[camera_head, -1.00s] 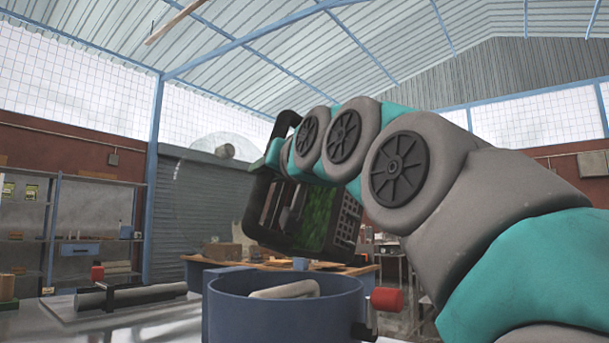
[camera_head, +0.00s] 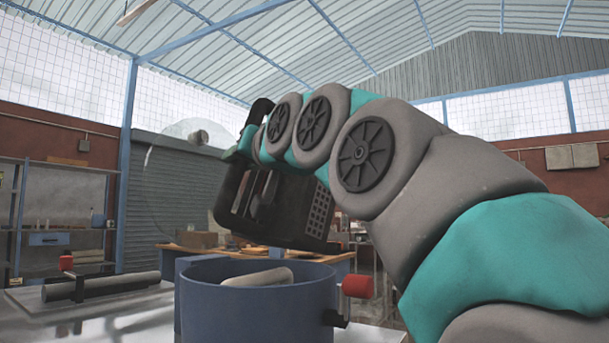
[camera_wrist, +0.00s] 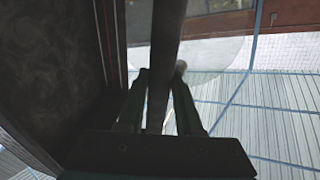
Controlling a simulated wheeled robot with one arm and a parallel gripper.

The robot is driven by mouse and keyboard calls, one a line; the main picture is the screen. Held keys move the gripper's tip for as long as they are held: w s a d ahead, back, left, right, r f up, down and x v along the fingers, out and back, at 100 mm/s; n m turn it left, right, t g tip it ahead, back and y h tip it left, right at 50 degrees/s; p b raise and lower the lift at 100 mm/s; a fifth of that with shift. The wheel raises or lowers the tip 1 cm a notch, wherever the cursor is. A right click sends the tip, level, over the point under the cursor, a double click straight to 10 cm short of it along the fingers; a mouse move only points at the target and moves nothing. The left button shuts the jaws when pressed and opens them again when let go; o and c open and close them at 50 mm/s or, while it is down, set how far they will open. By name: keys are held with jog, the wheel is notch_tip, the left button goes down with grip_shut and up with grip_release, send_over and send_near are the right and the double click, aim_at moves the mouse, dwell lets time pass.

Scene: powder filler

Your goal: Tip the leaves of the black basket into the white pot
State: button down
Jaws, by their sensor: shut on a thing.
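The black basket (camera_head: 300,215) is held up and tilted above a blue-grey pot (camera_head: 255,310) in the head view. Its dark wall also fills the left of the wrist view (camera_wrist: 55,70). No green leaves show in the basket now; part of its inside is hidden. My gripper (camera_wrist: 158,100) is shut on a dark bar of the basket, with a finger on each side of it. The pot stands upright and open, with a pale rounded piece (camera_head: 258,277) inside near its rim. Its bottom is hidden. I see no pot that is plainly white.
A red-ended handle (camera_head: 357,286) sticks out on the pot's right. A dark cylinder (camera_head: 105,286) lies on the light table at the left. A wooden table (camera_head: 340,266) and shelves (camera_head: 50,215) stand farther back. A clear round shape shows behind the basket.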

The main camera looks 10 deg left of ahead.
jog(key=shift+r+m+p, duration=0.3)
jog(key=shift+r+p, duration=0.25)
jog(key=shift+p, duration=0.2)
jog(key=m+p, duration=0.1)
jog(key=p, duration=0.1)
jog(key=r+m+p, duration=0.1)
jog(key=m+p, duration=0.1)
jog(key=shift+g+h+p, duration=0.3)
jog(key=shift+p, duration=0.05)
jog(key=shift+f, duration=0.15)
jog(key=m, duration=0.1)
jog(key=r+m, duration=0.1)
jog(key=m, duration=0.1)
jog(key=shift+g, duration=0.3)
jog(key=shift+r+m, duration=0.2)
jog(key=shift+m, duration=0.3)
jog(key=m, duration=0.1)
jog(key=r+m+g, duration=0.1)
jog(key=m, duration=0.2)
jog(key=shift+r, duration=0.45)
jog(key=shift+m+g, duration=0.4)
jog(key=shift+m, duration=0.1)
